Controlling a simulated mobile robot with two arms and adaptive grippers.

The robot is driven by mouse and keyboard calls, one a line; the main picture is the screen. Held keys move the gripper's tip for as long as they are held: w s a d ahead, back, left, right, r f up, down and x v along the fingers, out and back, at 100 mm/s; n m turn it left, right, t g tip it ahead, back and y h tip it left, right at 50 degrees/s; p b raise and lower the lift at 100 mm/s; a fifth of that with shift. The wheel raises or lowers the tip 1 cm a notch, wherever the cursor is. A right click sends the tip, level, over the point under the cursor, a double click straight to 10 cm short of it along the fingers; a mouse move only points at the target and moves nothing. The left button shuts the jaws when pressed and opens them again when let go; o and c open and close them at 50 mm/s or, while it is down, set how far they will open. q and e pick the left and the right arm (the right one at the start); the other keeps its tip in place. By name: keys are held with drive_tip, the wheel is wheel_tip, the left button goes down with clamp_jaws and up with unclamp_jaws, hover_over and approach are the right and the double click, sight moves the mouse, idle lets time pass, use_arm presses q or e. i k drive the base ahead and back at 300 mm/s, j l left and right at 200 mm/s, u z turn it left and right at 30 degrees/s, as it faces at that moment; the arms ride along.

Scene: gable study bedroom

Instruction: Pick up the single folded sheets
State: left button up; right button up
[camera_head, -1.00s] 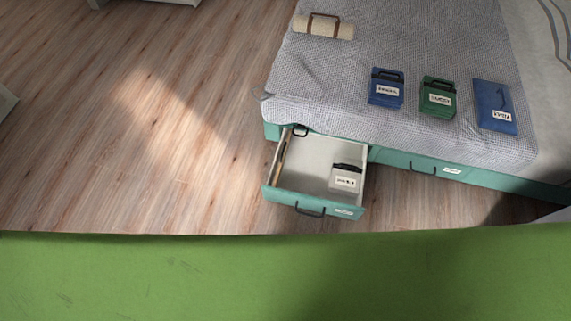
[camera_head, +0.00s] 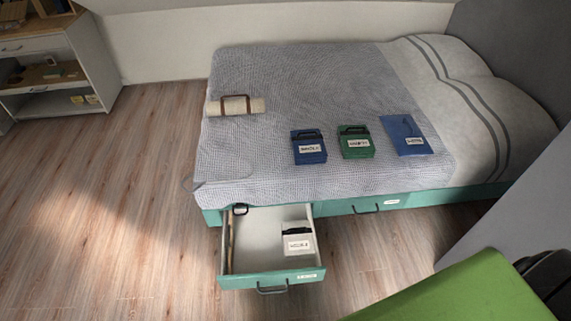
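Several labelled fabric bundles are in view, and their labels are too blurred to read for sure, so I cannot tell which is the single folded sheets. A blue bundle with a dark handle (camera_head: 309,147), a green bundle with a dark handle (camera_head: 356,142) and a flatter blue folded piece (camera_head: 405,135) lie side by side on the bed. A white bundle with a dark handle (camera_head: 297,240) sits in the right part of the open drawer (camera_head: 262,280). Neither gripper is in view.
A cream roll with brown straps (camera_head: 237,105) lies on the bed's (camera_head: 290,85) left side. A closed drawer (camera_head: 365,206) is right of the open one. A green surface (camera_head: 465,295) fills the bottom right. A shelf unit (camera_head: 60,70) stands back left. The wooden floor at left is clear.

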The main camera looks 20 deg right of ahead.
sight(308, 146)
drive_tip(key=l+z, duration=0.2)
drive_tip(key=l, duration=1.15)
drive_tip(key=i, duration=0.05)
